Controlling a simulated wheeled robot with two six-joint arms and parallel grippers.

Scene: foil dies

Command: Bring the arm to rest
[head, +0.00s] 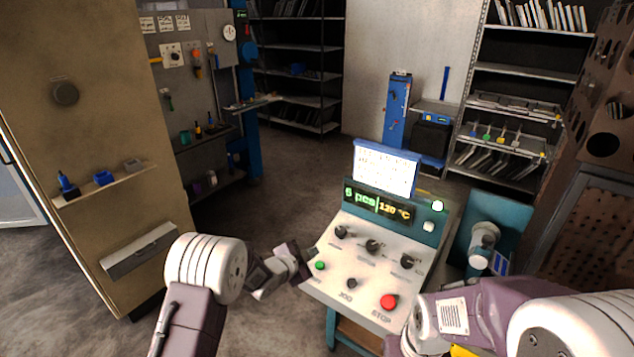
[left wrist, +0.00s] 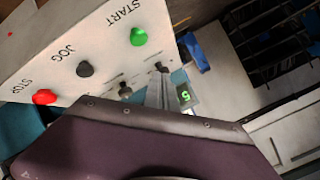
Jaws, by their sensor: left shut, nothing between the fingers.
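My left gripper (head: 308,257) is shut and empty. In the head view it is at the left edge of the control panel (head: 348,287), beside the green button (head: 320,265). In the left wrist view its closed fingers (left wrist: 160,90) stand over the panel, whose green START button (left wrist: 139,37), dark JOG button (left wrist: 85,68) and red STOP button (left wrist: 44,97) show apart from them. I cannot tell how high the fingers are above the panel. Links of my right arm show at the lower right of the head view; the right gripper does not show.
The panel has several black knobs and a lit display (head: 381,206) reading 5 pcs and 120 °C, under a white sheet (head: 385,170). A beige cabinet (head: 100,130) with a small shelf stands left. Shelving (head: 520,70) stands at the back right. The floor (head: 270,200) between is clear.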

